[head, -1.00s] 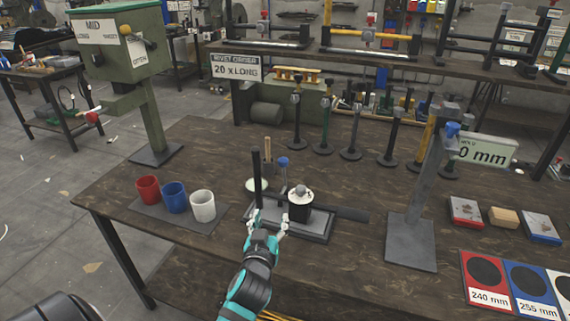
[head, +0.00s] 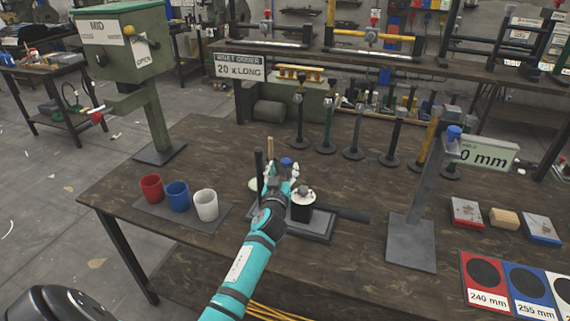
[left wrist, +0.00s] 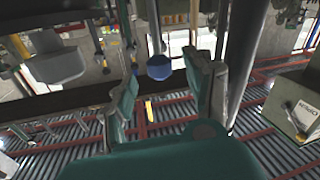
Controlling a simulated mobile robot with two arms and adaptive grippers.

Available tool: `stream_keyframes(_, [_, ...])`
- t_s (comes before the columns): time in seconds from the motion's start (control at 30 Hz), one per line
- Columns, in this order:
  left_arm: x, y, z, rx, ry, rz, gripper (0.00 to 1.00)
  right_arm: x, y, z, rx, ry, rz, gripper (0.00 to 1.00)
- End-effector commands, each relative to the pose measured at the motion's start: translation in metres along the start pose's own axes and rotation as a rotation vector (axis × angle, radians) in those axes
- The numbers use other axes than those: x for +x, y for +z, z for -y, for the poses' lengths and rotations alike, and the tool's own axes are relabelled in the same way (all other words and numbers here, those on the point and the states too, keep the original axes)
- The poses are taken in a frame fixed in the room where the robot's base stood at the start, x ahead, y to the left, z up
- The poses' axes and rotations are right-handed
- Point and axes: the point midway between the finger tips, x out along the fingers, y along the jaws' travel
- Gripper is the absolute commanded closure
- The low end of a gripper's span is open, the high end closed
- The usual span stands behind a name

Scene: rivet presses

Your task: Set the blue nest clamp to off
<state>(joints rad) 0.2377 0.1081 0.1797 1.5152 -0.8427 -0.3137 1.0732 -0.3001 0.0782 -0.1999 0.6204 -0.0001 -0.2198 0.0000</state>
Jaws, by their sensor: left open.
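A fixture with a dark grey base plate (head: 318,234) stands on the bench and carries a black block with a light round top (head: 302,196). A lever with a blue knob (head: 286,162) rises behind it, beside a black upright post (head: 259,172). My left gripper (head: 281,176) is open just in front of this knob and hides most of the lever. In the left wrist view the blue knob (left wrist: 159,68) shows between and beyond the two open fingers (left wrist: 166,88). I cannot tell whether they touch it. My right gripper is not in view.
Red (head: 151,188), blue (head: 176,195) and white (head: 206,204) cups stand left of the fixture. A grey stand with a blue knob (head: 453,132) stands to the right. Several dark posts (head: 354,138) stand behind.

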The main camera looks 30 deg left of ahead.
Motion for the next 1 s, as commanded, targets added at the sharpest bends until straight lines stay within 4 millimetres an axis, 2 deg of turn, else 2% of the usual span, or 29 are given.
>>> stream_keyframes(0.1, [0.017, 0.000, 0.000, 0.000, 0.000, -0.001, 0.46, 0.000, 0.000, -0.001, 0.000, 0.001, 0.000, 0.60])
stream_keyframes(0.2, [0.025, 0.000, 0.000, 0.001, -0.001, 0.000, 0.46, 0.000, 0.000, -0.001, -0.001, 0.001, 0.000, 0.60])
stream_keyframes(0.57, [0.029, 0.000, 0.000, 0.000, 0.000, 0.000, 0.46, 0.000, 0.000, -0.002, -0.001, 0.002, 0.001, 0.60])
stream_keyframes(0.9, [0.029, 0.000, 0.000, 0.000, 0.000, 0.000, 0.91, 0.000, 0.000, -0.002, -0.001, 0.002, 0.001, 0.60])
stream_keyframes(1.0, [0.029, 0.000, 0.000, 0.000, 0.000, 0.000, 1.00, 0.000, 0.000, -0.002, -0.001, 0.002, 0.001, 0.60])
